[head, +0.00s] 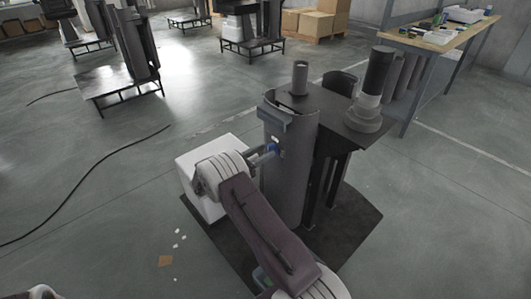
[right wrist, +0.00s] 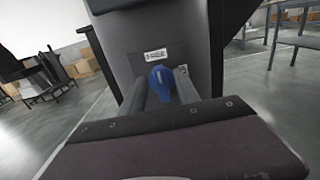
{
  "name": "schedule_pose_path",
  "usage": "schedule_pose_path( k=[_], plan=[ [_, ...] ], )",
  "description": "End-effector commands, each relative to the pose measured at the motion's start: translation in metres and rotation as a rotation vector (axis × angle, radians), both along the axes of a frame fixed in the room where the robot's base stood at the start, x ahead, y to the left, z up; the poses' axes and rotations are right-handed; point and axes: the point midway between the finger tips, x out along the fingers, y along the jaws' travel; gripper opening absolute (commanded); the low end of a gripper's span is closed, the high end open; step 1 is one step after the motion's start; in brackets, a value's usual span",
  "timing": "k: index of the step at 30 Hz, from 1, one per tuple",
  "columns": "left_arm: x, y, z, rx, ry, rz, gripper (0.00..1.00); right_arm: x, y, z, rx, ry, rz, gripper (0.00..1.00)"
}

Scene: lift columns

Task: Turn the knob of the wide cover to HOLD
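The wide cover (head: 290,165) is a tall grey curved panel on the front of a lift column. Its blue knob (head: 272,147) shows on the cover's face, and fills the middle of the right wrist view (right wrist: 160,82). A small white label (right wrist: 155,55) with dark marks sits just above the knob; I cannot read it. My right gripper (head: 264,154) is at the knob, its two fingers on either side of it in the right wrist view (right wrist: 162,88). The fingers look apart from the knob, with narrow gaps. My left gripper is out of view.
A white box (head: 200,190) stands on the floor left of the cover. A dark cylinder (head: 372,85) stands on the column's top plate at right. A workbench (head: 435,38) is at the back right. A black cable (head: 90,175) lies on the open floor at left.

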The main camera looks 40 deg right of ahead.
Motion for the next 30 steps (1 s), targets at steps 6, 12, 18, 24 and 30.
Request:
schedule_pose_path(
  k=[6, 12, 18, 24, 30],
  plan=[
    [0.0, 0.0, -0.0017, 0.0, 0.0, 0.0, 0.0, 0.0009, -0.011, 0.0003, -0.001, 0.0, 0.0, 0.38],
    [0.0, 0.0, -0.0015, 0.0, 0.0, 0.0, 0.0, 0.001, -0.0106, 0.0004, 0.0, 0.0, 0.001, 0.24],
    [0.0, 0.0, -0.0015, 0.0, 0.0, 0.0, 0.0, 0.001, -0.0104, 0.0004, 0.0, 0.0, 0.001, 0.0],
    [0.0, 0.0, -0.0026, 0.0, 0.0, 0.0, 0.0, 0.0008, -0.0103, -0.0001, 0.001, -0.016, 0.001, 0.0],
    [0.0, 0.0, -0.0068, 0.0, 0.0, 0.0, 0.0, -0.0005, -0.0104, -0.001, 0.009, -0.103, 0.001, 0.0]
  ],
)
